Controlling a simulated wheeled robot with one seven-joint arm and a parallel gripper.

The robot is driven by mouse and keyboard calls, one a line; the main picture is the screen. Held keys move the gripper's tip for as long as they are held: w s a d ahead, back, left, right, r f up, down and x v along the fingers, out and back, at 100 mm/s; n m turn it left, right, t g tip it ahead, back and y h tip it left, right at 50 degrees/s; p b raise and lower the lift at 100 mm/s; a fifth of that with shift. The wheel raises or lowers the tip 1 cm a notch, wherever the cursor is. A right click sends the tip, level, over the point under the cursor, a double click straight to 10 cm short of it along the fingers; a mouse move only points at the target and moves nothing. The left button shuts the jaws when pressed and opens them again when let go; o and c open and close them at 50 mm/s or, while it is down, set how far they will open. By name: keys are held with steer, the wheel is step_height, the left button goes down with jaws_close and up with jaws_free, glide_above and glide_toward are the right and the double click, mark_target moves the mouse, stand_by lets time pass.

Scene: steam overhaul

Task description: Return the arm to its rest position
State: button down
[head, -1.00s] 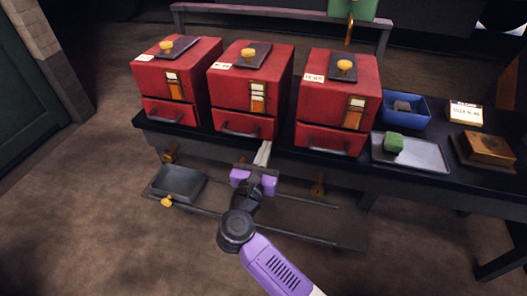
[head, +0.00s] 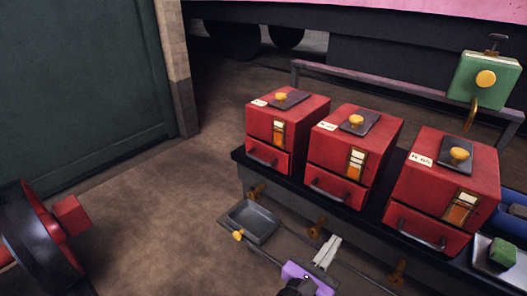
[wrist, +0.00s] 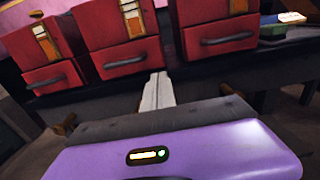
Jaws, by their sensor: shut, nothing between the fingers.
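My gripper (head: 328,251) shows at the bottom of the head view, with its pale fingers together and empty and its purple body (head: 308,276) below them. It is in front of the dark bench, apart from the red boxes. In the wrist view the shut fingers (wrist: 156,92) point toward the bench front, below the middle red box (wrist: 118,38). Most of my arm is out of the head view.
Three red boxes with drawers (head: 288,130) stand on the dark bench (head: 240,157). A grey tray (head: 252,222) sits low at the bench front, left of my gripper. A green block (head: 502,252) lies at the right. Open floor (head: 160,220) is at left.

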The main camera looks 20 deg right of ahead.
steer(key=w+a+r+n+t, duration=0.1)
steer(key=a+r+n+t, duration=0.3)
steer(key=r+n, duration=0.45)
steer(key=s+a+r+n+t+y, duration=0.3)
steer(key=s+n+t+y, duration=0.45)
steer(key=n, duration=0.95)
steer(key=s+d+f+n+g+y, duration=0.1)
steer(key=s+f+n+g+y, duration=0.35)
steer(key=s+n, duration=0.75)
steer(key=s+f+n+g+y, duration=0.3)
steer(key=s+f+n, duration=0.3)
steer(key=s+n, duration=0.5)
step_height(320, 180, up, 19)
steer(key=s+m+p, duration=0.1)
steer(key=s+p, duration=0.1)
steer(key=p, duration=1.6)
steer(key=shift+r+m+p, duration=0.15)
steer(key=shift+m+p, duration=0.2)
steer(key=shift+p, duration=0.05)
